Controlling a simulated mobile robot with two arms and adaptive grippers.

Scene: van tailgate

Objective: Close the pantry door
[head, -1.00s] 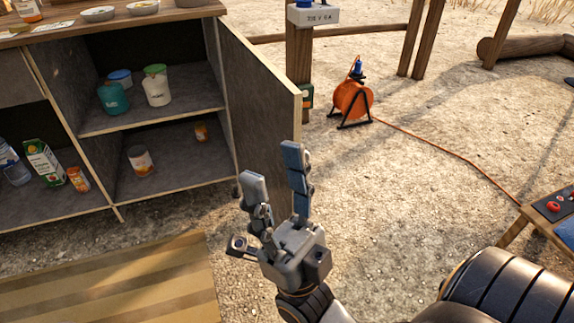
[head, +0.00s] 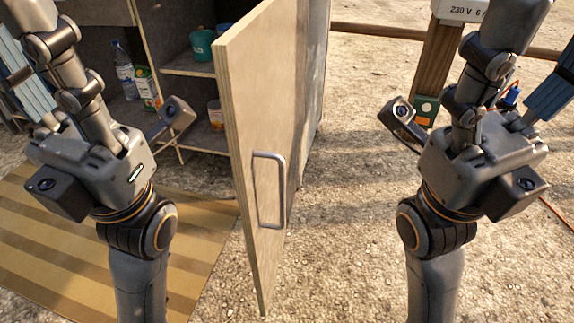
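The pantry door (head: 268,100) stands open in the middle of the head view, jutting from the cabinet toward me. Its wooden face carries a grey vertical bar handle (head: 281,192). My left gripper (head: 32,55) is left of the door, in front of the cabinet, with its fingers spread and nothing seen between them. My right gripper (head: 525,70) is right of the door, also with its fingers spread and empty. Both are apart from the door and handle. Some fingertips are cut off by the frame edges.
The cabinet's shelves (head: 190,68) hold a teal pot (head: 202,45), a bottle (head: 124,72) and a carton (head: 147,90). A striped mat (head: 205,235) lies on the ground at left. A wooden post (head: 437,65) with a power box stands behind my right gripper.

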